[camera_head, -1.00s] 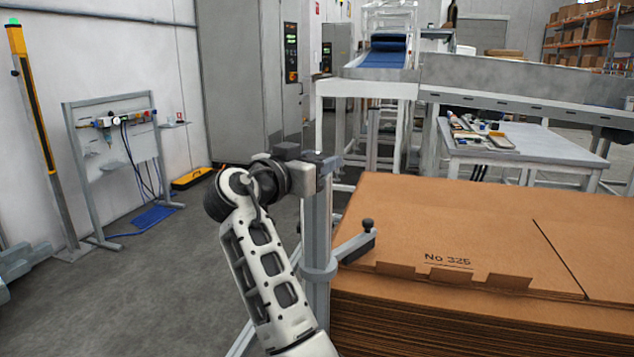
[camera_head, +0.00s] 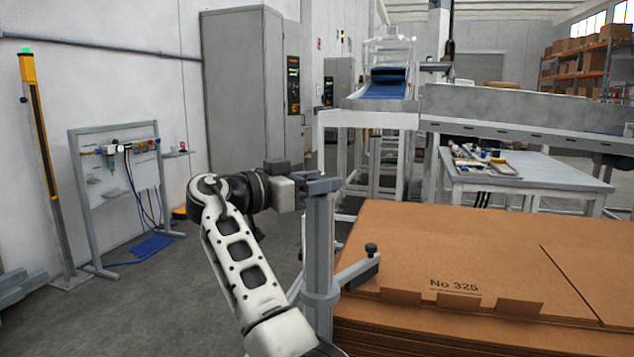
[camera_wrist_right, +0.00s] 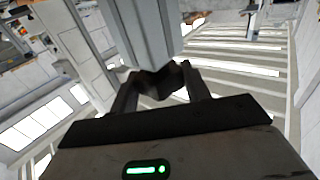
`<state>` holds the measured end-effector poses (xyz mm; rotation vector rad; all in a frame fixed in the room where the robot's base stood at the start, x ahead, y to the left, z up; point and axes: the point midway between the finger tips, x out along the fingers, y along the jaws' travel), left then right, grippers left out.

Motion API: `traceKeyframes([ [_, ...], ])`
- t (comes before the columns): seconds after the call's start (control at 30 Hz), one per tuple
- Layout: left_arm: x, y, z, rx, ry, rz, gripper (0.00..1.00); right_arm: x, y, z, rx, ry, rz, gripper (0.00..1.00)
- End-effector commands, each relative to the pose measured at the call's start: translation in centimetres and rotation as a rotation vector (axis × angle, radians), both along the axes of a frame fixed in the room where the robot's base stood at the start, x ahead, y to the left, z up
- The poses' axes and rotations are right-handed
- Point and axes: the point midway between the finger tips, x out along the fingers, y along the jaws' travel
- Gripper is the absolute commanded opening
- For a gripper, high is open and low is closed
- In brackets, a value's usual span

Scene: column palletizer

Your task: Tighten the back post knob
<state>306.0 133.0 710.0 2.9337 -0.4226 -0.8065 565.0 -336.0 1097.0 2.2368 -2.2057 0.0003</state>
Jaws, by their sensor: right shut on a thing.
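A grey upright post (camera_head: 319,245) stands at the left edge of the cardboard stack. A side arm (camera_head: 352,274) on its collar carries a small black knob (camera_head: 371,249), which nothing touches. My right gripper (camera_head: 322,185) comes in from the left at the post's top. In the right wrist view, its jaws (camera_wrist_right: 158,84) are shut around a dark, angular piece at the end of the post (camera_wrist_right: 145,28). My left gripper is not in view.
The stack of flat brown cardboard (camera_head: 450,245), marked No 325, fills the right front. Behind it stand a table (camera_head: 545,172) with tools and a conveyor (camera_head: 500,110). Grey cabinets and a panel stand (camera_head: 75,190) are at the left.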

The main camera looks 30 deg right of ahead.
Motion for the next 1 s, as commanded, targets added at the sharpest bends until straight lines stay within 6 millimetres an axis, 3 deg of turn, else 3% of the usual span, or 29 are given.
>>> traceKeyframes([
  [0.13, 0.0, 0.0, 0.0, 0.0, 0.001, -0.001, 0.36, 0.0, -0.1, 0.0, 0.0, 0.001, -0.002, 0.24],
  [0.17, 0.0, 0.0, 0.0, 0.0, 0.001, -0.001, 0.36, 0.0, -0.1, 0.0, 0.0, 0.001, -0.002, 0.52],
  [0.2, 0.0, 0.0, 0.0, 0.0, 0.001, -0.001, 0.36, 0.0, -0.1, 0.0, 0.0, 0.0, -0.002, 0.63],
  [0.23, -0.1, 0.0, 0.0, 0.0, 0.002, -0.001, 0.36, 0.0, -0.1, 0.0, 0.0, 0.0, -0.001, 0.67],
  [0.63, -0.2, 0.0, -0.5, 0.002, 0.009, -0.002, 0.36, 0.0, 1.0, 0.0, 0.001, 0.0, 0.001, 0.67],
  [0.77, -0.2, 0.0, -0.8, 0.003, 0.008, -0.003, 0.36, 0.0, 3.2, -0.1, 0.0, 0.001, 0.004, 0.67],
  [1.0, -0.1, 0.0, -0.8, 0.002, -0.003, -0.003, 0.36, -0.1, 9.2, 0.0, -0.001, 0.001, 0.004, 0.67],
])
